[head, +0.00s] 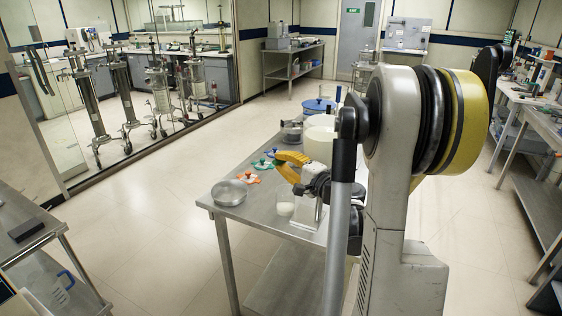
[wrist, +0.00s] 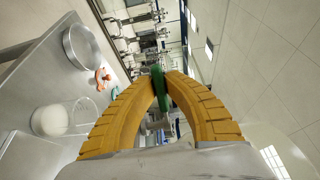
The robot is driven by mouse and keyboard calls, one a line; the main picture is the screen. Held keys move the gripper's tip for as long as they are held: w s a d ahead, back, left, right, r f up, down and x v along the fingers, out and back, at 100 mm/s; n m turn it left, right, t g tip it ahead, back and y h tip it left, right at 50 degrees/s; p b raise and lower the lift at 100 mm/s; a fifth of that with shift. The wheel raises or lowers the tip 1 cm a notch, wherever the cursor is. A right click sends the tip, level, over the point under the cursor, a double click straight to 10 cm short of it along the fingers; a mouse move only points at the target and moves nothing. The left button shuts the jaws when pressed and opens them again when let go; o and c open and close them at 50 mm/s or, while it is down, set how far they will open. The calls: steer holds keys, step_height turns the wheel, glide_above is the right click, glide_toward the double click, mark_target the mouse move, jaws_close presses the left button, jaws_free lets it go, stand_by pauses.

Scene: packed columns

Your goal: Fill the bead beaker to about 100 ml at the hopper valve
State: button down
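My gripper (head: 291,167) has yellow ribbed fingers and is over the steel table in the head view. In the wrist view my gripper (wrist: 161,78) has its fingertips closed on both sides of a green bar-shaped handle (wrist: 160,92), likely the valve handle. The clear bead beaker (head: 285,206) stands upright on the table below my gripper, with white beads in its lower part. In the sideways wrist view the beaker (wrist: 62,118) also shows the beads; its marks are unreadable. The hopper body and outlet cannot be made out, with my arm in front.
A round metal dish (head: 229,192) stands at the table's near left corner. Orange, green and blue small items (head: 262,165) lie behind it. A white tub (head: 320,143) and a blue lid (head: 318,105) are farther back. The floor left of the table is clear.

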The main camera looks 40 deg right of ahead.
steer(key=shift+s+d+n+y, duration=0.1)
steer(key=shift+s+n+y, duration=0.25)
steer(key=shift+y, duration=0.35)
steer(key=shift+n+y, duration=0.25)
steer(key=shift+y, duration=0.05)
steer(key=c, duration=1.5)
jaws_free()
steer(key=shift+w, duration=0.1)
steer(key=shift+o, duration=0.2)
steer(key=s, duration=1.2)
steer(key=shift+d, duration=0.4)
